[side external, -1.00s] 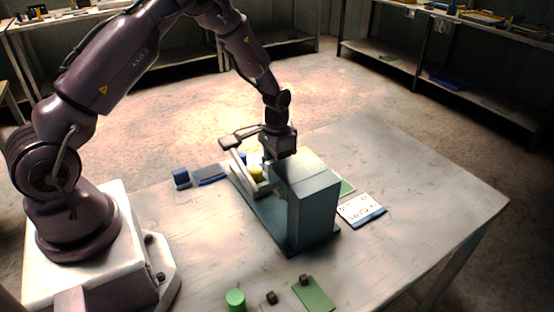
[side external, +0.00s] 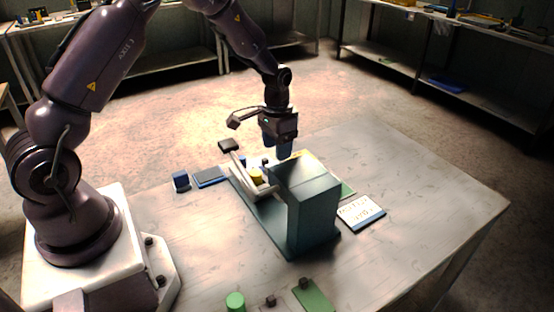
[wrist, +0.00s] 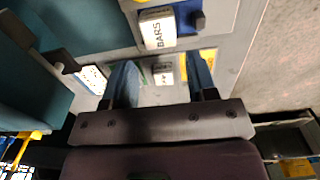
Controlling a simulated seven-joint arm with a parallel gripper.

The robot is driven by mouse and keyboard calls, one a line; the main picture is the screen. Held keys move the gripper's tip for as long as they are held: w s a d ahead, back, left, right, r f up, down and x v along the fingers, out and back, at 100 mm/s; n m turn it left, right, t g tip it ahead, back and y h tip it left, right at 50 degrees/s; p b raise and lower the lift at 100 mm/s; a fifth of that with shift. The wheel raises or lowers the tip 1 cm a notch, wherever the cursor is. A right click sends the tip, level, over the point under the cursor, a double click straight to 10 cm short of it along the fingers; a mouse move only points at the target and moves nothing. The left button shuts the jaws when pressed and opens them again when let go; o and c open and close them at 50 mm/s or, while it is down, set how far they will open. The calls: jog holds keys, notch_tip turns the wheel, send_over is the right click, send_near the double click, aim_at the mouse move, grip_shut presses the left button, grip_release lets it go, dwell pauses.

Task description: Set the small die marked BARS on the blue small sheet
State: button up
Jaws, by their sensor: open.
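In the wrist view a white label reading BARS (wrist: 157,29) shows at the upper middle. It adjoins a blue piece (wrist: 183,16) that looks like the blue small sheet, with a dark knob (wrist: 198,20) at its right. I cannot tell whether the die rests on the blue or beside it. My gripper (wrist: 163,80) is open, its two blue fingers apart, with nothing held. A smaller white labelled piece (wrist: 163,72) shows between the fingers, farther off. In the side view my gripper (side external: 278,153) hangs above and behind the teal press; the BARS label cannot be made out there.
The teal press block (side external: 313,210) stands close below my gripper and hides things behind it. A white lettered card (side external: 361,212) lies to its right. The table's right side is clear.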

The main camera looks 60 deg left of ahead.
jog(key=s+d+r+t, duration=0.1)
jog(key=s+d+r, duration=0.15)
jog(key=r, duration=0.45)
jog(key=s+d+r+t, duration=0.15)
jog(key=s+r, duration=0.25)
jog(key=r, duration=0.4)
jog(key=s+d+r+t, duration=0.1)
jog(key=s+d+r, duration=0.25)
jog(key=r, duration=0.35)
jog(key=s+d+r+t, duration=0.1)
jog(key=s, duration=0.5)
jog(key=s+d+r+t, duration=0.1)
jog(key=s+d, duration=0.1)
jog(key=s, duration=0.4)
jog(key=shift+s+d+r, duration=0.15)
jog(key=shift+s+r, duration=0.15)
